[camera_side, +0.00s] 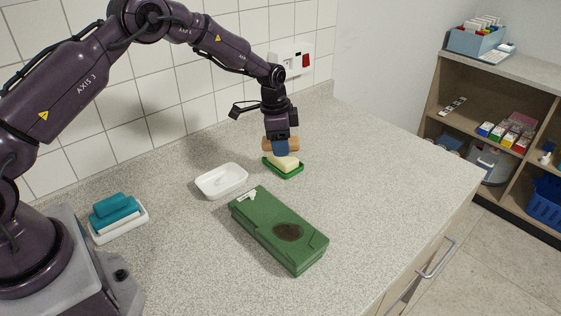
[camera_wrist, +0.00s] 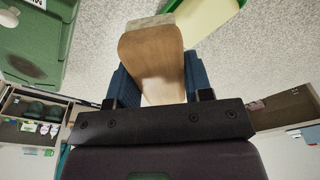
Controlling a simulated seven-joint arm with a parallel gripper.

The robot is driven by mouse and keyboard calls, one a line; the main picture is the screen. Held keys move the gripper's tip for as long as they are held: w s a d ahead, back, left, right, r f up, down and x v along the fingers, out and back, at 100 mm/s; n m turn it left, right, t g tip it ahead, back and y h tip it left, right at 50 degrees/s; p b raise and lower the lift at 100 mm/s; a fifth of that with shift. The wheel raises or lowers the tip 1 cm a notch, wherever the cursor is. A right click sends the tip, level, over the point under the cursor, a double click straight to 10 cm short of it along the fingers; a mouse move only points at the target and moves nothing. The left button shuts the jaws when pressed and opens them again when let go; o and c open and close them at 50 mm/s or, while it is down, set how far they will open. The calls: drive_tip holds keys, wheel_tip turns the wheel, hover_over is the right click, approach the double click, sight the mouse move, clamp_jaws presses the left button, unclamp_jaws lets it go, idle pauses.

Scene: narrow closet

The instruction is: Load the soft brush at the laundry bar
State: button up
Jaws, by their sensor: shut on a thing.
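My gripper (camera_side: 281,147) has blue fingers and is shut on the soft brush, a tan wooden block (camera_side: 268,144) that sticks out on both sides. In the wrist view the brush (camera_wrist: 152,58) fills the space between the fingers, with a greyish strip at its far edge. The bar (camera_wrist: 200,17) and dish (camera_wrist: 232,12) also show at the top of the wrist view. The brush's underside is hidden, and I cannot tell whether it touches the bar.
A green case (camera_side: 262,221) with a dark brown stain (camera_side: 288,232) lies in front. An empty white dish (camera_side: 221,181) stands left of the bar. Teal blocks (camera_side: 113,212) sit on a white tray (camera_side: 133,230) near my base. The right side of the counter is clear.

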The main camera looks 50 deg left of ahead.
drive_tip(key=w+a+n, duration=0.1)
drive_tip(key=n, duration=0.1)
drive_tip(key=w+a+r+n, duration=0.1)
drive_tip(key=n, duration=0.1)
drive_tip(key=w+a+r+n, duration=0.1)
drive_tip(key=n, duration=0.1)
drive_tip(key=shift+w+a+y, duration=0.25)
drive_tip(key=shift+w+y, duration=0.05)
drive_tip(key=shift+w, duration=0.1)
drive_tip(key=shift+f+n, duration=0.1)
drive_tip(key=shift+n, duration=0.9)
drive_tip(key=shift+f, duration=2.75)
drive_tip(key=shift+f, duration=0.6)
drive_tip(key=shift+r, duration=0.1)
wheel_tip(320, 180, up, 7)
